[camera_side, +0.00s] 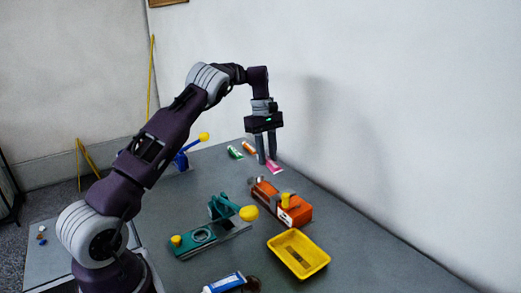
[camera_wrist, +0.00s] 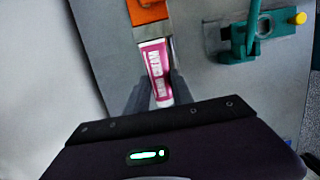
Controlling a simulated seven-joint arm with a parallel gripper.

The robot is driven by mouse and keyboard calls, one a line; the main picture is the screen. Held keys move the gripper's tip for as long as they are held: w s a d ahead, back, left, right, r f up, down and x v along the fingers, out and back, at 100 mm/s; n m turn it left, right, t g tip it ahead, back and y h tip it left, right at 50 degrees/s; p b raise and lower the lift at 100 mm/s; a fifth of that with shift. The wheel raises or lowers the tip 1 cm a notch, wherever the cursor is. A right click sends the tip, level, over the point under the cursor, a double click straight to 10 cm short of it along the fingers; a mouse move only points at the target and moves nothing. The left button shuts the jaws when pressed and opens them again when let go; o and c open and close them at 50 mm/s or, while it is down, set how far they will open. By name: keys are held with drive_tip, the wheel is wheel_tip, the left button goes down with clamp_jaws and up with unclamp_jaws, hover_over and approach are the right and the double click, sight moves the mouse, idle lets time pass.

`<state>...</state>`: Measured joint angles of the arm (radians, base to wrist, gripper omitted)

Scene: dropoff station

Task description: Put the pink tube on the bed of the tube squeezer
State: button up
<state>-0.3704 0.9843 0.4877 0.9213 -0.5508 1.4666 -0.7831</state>
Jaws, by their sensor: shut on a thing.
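The pink tube (camera_wrist: 156,72) with white lettering lies lengthwise between my gripper's fingers in the wrist view. My gripper (camera_wrist: 153,92) is shut on it. In the side view my gripper (camera_side: 267,162) points down toward the back of the table, with the pink tube (camera_side: 275,168) at its fingertips. I cannot tell how high it is above the table. An orange device (camera_side: 285,205) with a yellow knob, which looks like the tube squeezer, stands in front of it. In the wrist view the orange device (camera_wrist: 147,11) and its grey metal part are just beyond the tube's far end.
A teal lever device (camera_side: 212,234) with yellow knobs stands left of the orange one. A yellow tray (camera_side: 299,254) is in front. Green (camera_side: 235,152) and orange (camera_side: 249,148) tubes lie behind, a blue-white tube (camera_side: 224,283) at the front. A blue lever device (camera_side: 181,160) stands at back left.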

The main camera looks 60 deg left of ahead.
drive_tip(key=shift+f, duration=4.3)
drive_tip(key=o, duration=1)
drive_tip(key=shift+r, duration=3.5)
drive_tip(key=shift+r, duration=0.1)
